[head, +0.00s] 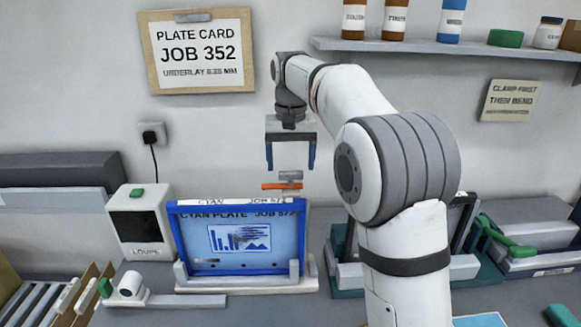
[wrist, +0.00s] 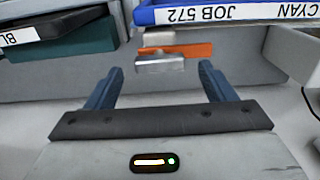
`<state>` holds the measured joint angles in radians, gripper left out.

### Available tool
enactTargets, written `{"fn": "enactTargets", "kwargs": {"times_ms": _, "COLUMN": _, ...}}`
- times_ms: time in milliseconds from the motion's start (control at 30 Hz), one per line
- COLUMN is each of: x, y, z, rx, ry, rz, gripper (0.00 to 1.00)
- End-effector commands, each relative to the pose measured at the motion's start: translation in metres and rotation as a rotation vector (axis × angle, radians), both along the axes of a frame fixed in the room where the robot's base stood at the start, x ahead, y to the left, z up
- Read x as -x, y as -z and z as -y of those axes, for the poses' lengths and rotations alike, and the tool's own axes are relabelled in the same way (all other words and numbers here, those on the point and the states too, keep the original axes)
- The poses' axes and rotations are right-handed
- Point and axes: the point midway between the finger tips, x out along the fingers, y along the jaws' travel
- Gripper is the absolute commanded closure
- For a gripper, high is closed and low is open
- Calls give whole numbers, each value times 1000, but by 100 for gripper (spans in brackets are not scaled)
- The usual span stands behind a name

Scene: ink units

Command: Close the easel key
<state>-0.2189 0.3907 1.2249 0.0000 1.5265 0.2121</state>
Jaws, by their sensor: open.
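The easel key shows in the head view as an orange bar (head: 280,186) with a grey metal piece (head: 291,177), just above the top edge of the blue-framed cyan plate (head: 238,240). The bar lies roughly level, reaching left of the metal piece. My gripper (head: 290,164) is open and empty above the key, its two blue fingers pointing down. In the wrist view, the orange bar (wrist: 190,50) and grey metal piece (wrist: 160,63) appear ahead, between the lines of the open fingers (wrist: 161,70). No contact is visible.
The cyan plate stands on a grey easel ledge (head: 250,285). A white loupe box (head: 140,225) is to its left. A dark-framed unit (head: 460,220) with a green lever (head: 505,240) is to the right, partly behind my arm. A shelf (head: 440,46) with bottles hangs above.

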Motion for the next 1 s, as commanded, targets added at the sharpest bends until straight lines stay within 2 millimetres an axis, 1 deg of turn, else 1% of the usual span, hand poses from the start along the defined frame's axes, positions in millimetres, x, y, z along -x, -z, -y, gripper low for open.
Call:
{"fn": "enactTargets", "kwargs": {"times_ms": 33, "x": 0, "y": 6, "z": 0, "rx": 1, "ry": 0, "rz": -3, "gripper": 24}}
{"fn": "enactTargets", "kwargs": {"times_ms": 100, "x": 0, "y": 13, "z": 0, "rx": 0, "ry": 0, "rz": -1, "gripper": 24}}
{"fn": "enactTargets", "kwargs": {"times_ms": 200, "x": 0, "y": 20, "z": 1, "rx": 0, "ry": 1, "rz": 0, "gripper": 24}}
{"fn": "enactTargets", "kwargs": {"times_ms": 467, "x": 0, "y": 22, "z": 1, "rx": 0, "ry": 1, "rz": 1, "gripper": 24}}
{"fn": "enactTargets", "kwargs": {"times_ms": 567, "x": 0, "y": 21, "z": 1, "rx": 0, "ry": 1, "rz": 1, "gripper": 30}}
{"fn": "enactTargets", "kwargs": {"times_ms": 1000, "x": 0, "y": 21, "z": 1, "rx": 0, "ry": 2, "rz": 1, "gripper": 66}}
